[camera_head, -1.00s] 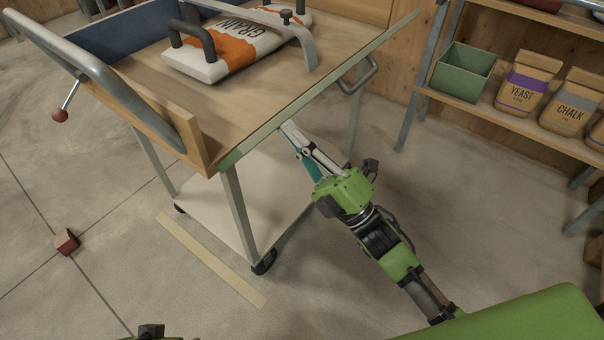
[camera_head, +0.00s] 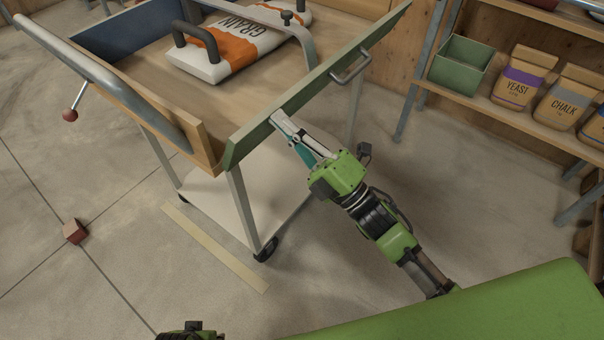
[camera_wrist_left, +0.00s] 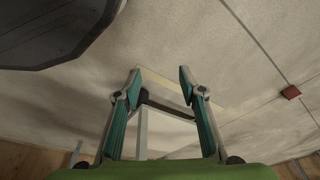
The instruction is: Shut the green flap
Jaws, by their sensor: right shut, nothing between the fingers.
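The green flap (camera_head: 248,140) runs along the near right side of the wooden-topped cart, with a metal handle (camera_head: 351,68) on its outer face. It stands raised at a tilt, its outer face showing. I cannot tell whether its end touches the wooden end board (camera_head: 205,147). My right gripper (camera_head: 281,119) is shut and empty, its fingertips against the flap's outer face, left of the handle. My left gripper (camera_wrist_left: 160,78) is open and empty in the left wrist view, above the floor.
A shelf with a green bin (camera_head: 460,66) and several paper bags stands at right. A reddish block (camera_head: 75,231) lies on the floor. Open floor surrounds the cart's front.

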